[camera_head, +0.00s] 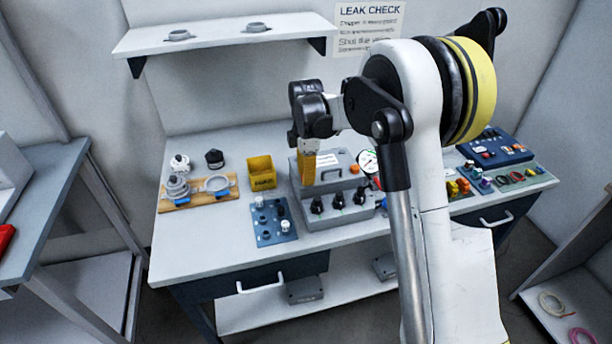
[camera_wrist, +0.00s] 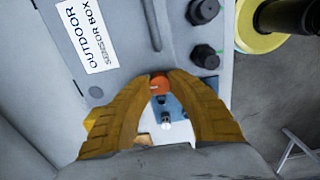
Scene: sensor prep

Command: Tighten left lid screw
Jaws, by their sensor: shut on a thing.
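The sensor box (camera_head: 340,215) stands on the workbench, grey, with a label reading OUTDOOR SENSOR BOX on its lid (camera_wrist: 92,38) in the wrist view. My gripper (camera_head: 308,182) points down at the left side of the lid. In the wrist view the yellow-brown fingers of my gripper (camera_wrist: 160,79) are shut around an orange screw (camera_wrist: 159,86), the left lid screw. In the head view the fingers hide this screw. Another orange screw (camera_head: 354,169) shows at the right of the lid, apart from my gripper. How deep the held screw sits cannot be told.
Black knobs (camera_wrist: 204,56) stick out along the box's front. A blue plate with small fittings (camera_head: 273,221) lies in front left, a yellow bin (camera_head: 262,172) behind it. A wooden tray (camera_head: 200,200) with round parts is farther left. A pressure gauge (camera_head: 368,161) stands right of the box.

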